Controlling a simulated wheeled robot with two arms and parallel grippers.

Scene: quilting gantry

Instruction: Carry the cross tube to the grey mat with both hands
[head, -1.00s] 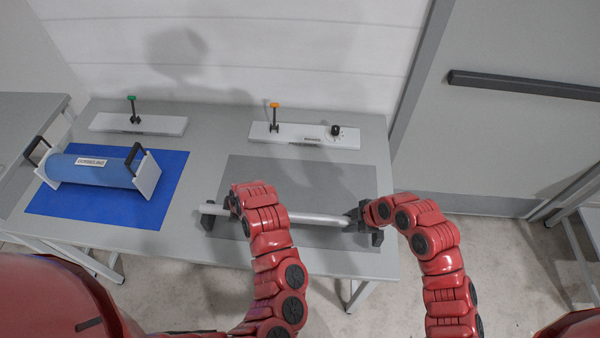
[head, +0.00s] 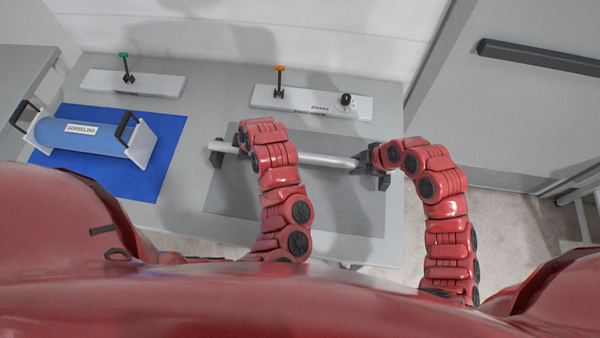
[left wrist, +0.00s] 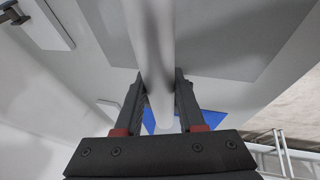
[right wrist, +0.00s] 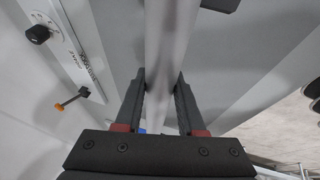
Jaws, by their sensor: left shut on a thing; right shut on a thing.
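The cross tube (head: 322,158) is a pale grey round bar lying left to right across the grey mat (head: 335,205) in the head view. My left gripper is shut around it near its left end; its jaws (left wrist: 158,95) straddle the tube (left wrist: 150,35) in the left wrist view, and my red arm largely hides them in the head view. My right gripper (head: 370,162) is shut on the tube's right end, also seen in the right wrist view (right wrist: 160,95). The tube is over the mat's back half; I cannot tell whether it touches the mat.
A blue roll labelled GOSSELING (head: 80,135) with black handles lies on a blue mat (head: 160,165) at the left. Behind stand a white strip with a green-topped lever (head: 125,65) and one with an orange-topped lever (head: 280,80) and a black knob (head: 346,99).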

